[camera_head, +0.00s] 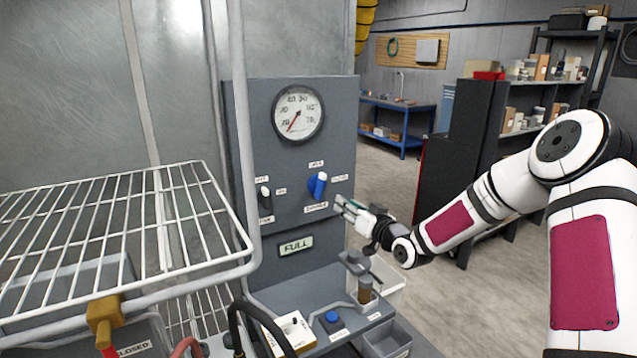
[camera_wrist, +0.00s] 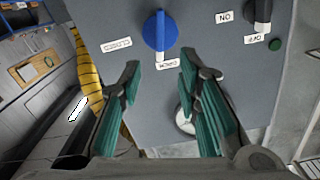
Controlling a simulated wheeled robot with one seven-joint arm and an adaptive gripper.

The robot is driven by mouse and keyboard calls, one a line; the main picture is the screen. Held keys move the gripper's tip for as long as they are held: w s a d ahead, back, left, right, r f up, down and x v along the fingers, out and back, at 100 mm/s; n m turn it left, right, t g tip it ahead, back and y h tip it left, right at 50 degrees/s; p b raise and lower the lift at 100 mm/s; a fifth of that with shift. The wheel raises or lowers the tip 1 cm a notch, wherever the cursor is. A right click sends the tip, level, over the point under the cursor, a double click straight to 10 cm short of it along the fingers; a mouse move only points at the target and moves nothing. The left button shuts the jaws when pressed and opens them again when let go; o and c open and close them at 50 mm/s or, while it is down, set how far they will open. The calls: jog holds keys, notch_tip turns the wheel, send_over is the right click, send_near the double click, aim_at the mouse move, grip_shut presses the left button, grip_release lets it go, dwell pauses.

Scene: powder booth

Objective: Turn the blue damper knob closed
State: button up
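The blue damper knob (camera_head: 317,185) is on the front of the grey control panel (camera_head: 330,120), below the gauge. Its grip stands near upright, with a pale edge. In the wrist view the knob (camera_wrist: 160,32) is at the top middle, with small white labels around it that look upside down and are hard to read. My gripper (camera_head: 345,205) is to the right of and slightly below the knob in the head view. In the wrist view my gripper (camera_wrist: 160,72) has its two green-padded fingers apart, with nothing between them. The knob lies beyond the fingertips, apparently untouched.
A black switch (camera_head: 265,197) sits left of the knob. A round gauge (camera_head: 298,113) is above. A ledge below holds a brown-filled jar (camera_head: 365,290) and a small blue button (camera_head: 332,316). A wire rack (camera_head: 120,235) stands at left. Floor is open behind the panel's right side.

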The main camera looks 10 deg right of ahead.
aim_at(323, 186)
jog(key=x, duration=1.4)
jog(key=shift+d+r+b, duration=0.1)
jog(key=shift+b, duration=0.2)
grip_shut()
